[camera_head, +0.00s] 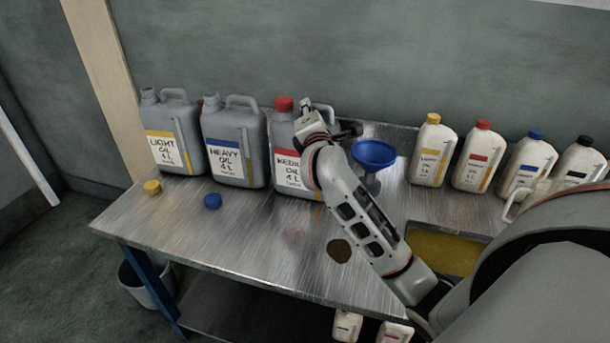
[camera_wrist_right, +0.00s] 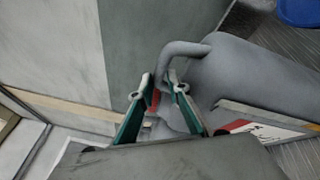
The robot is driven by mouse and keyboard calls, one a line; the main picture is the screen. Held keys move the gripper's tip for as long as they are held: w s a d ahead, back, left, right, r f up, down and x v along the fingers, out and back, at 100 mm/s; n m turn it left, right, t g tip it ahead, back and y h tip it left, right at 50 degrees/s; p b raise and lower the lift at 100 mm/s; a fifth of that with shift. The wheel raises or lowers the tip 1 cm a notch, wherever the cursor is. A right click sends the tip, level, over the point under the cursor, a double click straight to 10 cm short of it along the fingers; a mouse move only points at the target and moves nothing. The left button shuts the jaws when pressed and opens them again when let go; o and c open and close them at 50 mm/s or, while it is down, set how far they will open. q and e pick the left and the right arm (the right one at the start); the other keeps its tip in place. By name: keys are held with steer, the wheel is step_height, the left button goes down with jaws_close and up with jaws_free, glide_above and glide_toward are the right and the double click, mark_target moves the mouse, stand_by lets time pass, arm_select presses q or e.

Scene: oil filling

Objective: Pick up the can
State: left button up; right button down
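Three grey cans with handles stand in a row at the table's back left: the yellow-labelled light oil can (camera_head: 173,132), the blue-labelled heavy oil can (camera_head: 233,143) and a red-labelled can (camera_head: 283,160) with a red cap. My right gripper (camera_wrist_right: 159,76) is at the top of the red-labelled can, by its handle (camera_wrist_right: 188,47). In the right wrist view, part of the handle shows between the green fingers. I cannot tell whether they press on it. In the head view my right arm hides the can's right side. My left gripper is out of view.
A blue funnel (camera_head: 375,154) stands right of the cans. Several smaller white bottles (camera_head: 428,152) line the back right. A yellow cap (camera_head: 152,187) and blue cap (camera_head: 212,201) lie on the metal table (camera_head: 270,255), whose front left is mostly clear.

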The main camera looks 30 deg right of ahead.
steer(key=shift+r, duration=0.35)
